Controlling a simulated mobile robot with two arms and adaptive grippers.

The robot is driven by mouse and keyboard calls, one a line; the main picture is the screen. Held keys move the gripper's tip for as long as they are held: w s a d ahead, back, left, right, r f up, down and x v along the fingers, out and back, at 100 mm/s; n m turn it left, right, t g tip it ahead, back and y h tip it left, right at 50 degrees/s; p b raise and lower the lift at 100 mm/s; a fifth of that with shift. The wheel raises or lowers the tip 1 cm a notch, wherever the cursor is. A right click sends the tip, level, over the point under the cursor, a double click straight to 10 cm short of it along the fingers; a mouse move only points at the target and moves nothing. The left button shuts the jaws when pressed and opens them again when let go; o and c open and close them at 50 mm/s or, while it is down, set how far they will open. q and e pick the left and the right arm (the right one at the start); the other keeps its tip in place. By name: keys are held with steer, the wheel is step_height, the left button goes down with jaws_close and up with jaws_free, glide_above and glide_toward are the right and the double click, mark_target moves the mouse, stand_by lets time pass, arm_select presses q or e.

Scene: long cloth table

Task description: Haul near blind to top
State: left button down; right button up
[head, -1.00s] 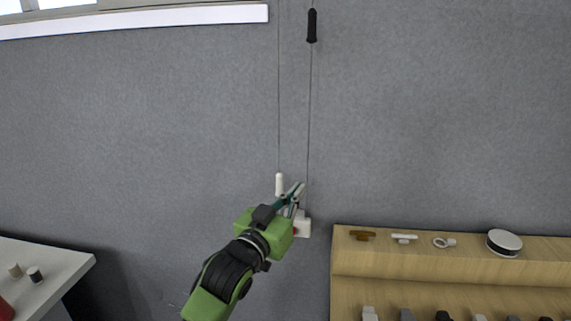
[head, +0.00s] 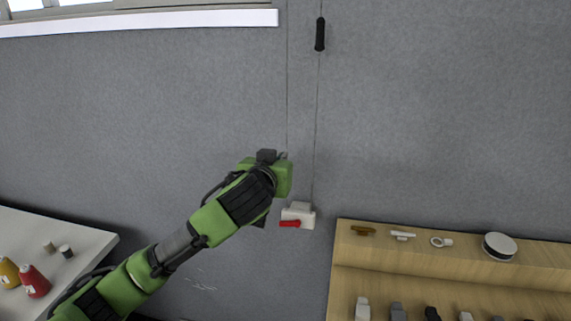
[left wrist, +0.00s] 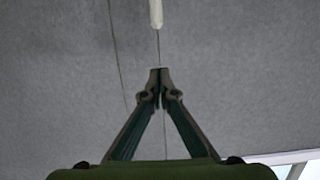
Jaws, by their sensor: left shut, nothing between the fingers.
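No blind fabric shows in the head view, only two thin cords on the grey wall. The left cord (head: 287,80) runs down behind my left gripper (head: 282,157). The right cord (head: 317,120) carries a black handle (head: 320,34) high up and reaches a white box (head: 303,207) with a red lever (head: 290,223). In the left wrist view my gripper (left wrist: 159,74) is shut, its tips right at a cord below a white pull (left wrist: 156,14). I cannot tell whether the cord touches them. The arm hides the pull in the head view. My right gripper is not in view.
A white window ledge (head: 140,22) is at upper left. A wooden shelf (head: 450,270) with small hardware and a round tin (head: 499,246) stands at lower right.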

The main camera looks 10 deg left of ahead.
arm_select(q)
steer(key=w+f+p, duration=0.2)
steer(key=w+f, duration=0.2)
steer(key=f, duration=0.1)
steer(key=shift+w, duration=0.25)
steer(key=shift+d+f, duration=0.1)
